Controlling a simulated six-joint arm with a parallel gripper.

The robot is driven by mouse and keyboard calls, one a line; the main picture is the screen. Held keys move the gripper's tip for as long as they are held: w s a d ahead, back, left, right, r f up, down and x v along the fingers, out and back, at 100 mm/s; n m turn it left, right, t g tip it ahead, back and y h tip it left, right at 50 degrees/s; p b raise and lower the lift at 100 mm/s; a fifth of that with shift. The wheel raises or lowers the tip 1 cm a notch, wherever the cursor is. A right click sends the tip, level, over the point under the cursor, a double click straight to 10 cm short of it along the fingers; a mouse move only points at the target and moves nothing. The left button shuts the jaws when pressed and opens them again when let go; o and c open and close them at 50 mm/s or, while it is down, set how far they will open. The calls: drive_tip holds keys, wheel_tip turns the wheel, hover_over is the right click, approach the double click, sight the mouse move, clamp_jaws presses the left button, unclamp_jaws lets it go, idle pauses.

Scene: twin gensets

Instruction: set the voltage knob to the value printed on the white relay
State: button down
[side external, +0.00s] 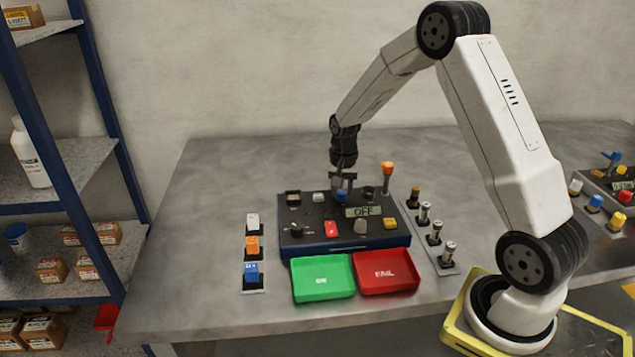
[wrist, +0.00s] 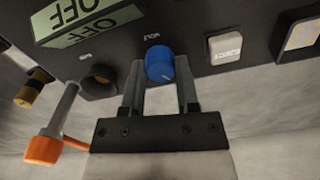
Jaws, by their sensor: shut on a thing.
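The blue knob (wrist: 160,64) sits on the panel between the two fingers of my gripper (wrist: 160,80) in the wrist view. The fingers are shut on its sides. In the side view my gripper (side external: 342,185) points down at the back middle of the dark control panel (side external: 290,240), with the blue knob (side external: 342,196) under it. The small label by the knob is too blurred to read surely. A white relay (side external: 253,221) stands at the back of the strip left of the panel; its print is too small to read.
The panel display (side external: 363,211) reads OFF. An orange-topped lever (side external: 387,172) rises close to my gripper's right. A white square piece (wrist: 225,46) is beside the knob. Green (side external: 323,278) and red (side external: 386,272) trays lie in front. Orange (side external: 252,243) and blue (side external: 251,270) relays share the left strip.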

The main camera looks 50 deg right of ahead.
sight(342, 192)
drive_tip(key=shift+r+n, duration=0.1)
drive_tip(key=shift+n, duration=1)
drive_tip(key=shift+c, duration=1.8)
unclamp_jaws()
drive_tip(key=shift+r, duration=3.9)
